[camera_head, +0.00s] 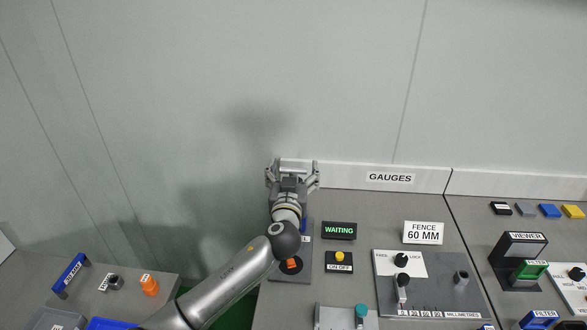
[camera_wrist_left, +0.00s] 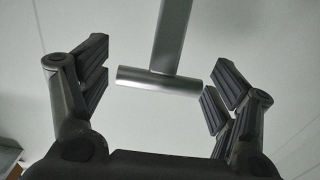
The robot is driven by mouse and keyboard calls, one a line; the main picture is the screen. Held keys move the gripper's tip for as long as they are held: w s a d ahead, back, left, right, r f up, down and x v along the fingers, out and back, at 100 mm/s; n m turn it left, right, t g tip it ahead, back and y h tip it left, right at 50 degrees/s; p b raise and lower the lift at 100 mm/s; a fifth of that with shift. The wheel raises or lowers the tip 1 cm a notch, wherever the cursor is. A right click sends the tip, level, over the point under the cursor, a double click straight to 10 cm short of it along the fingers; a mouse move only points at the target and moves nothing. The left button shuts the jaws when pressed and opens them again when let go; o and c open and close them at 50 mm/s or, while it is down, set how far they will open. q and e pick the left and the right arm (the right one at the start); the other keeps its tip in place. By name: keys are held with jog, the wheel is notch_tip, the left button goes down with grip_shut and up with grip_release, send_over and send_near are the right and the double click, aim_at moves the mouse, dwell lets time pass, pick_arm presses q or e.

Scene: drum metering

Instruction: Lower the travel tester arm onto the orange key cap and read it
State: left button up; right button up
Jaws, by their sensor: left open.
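The orange key cap (camera_head: 291,263) sits on a dark round base on a grey plate (camera_head: 289,279), partly behind my left arm. My left gripper (camera_head: 293,168) is open at the back of the bench, beyond the key cap. In the left wrist view, my left gripper (camera_wrist_left: 158,78) has its fingers apart, with a T-shaped metal bar, seemingly the tester arm handle (camera_wrist_left: 150,81), between them; I see no finger closed on it. In the head view my gripper and arm hide most of the tester. A sign reading WAITING (camera_head: 339,230) is lit green. My right gripper is not in view.
A yellow ON OFF button (camera_head: 340,257) stands right of the plate. A FENCE 60 MM sign (camera_head: 423,233) and a grey panel with black knobs (camera_head: 439,277) are further right. A GAUGES rail (camera_head: 345,176) runs along the back. An orange part (camera_head: 149,285) lies on the left bench.

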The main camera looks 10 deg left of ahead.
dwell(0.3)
pick_arm(q)
jog(key=c, duration=1.5)
jog(key=shift+o, duration=0.2)
jog(key=shift+s+f+b, duration=0.15)
jog(key=shift+f+b, duration=0.15)
jog(key=shift+b, duration=0.45)
jog(key=s+f+t+b, duration=0.2)
jog(key=s+f+b, duration=0.6)
jog(key=b, duration=1.1)
jog(key=shift+s+f+t+b, duration=0.2)
jog(key=shift+s+t+b, duration=0.2)
jog(key=shift+s, duration=1.4)
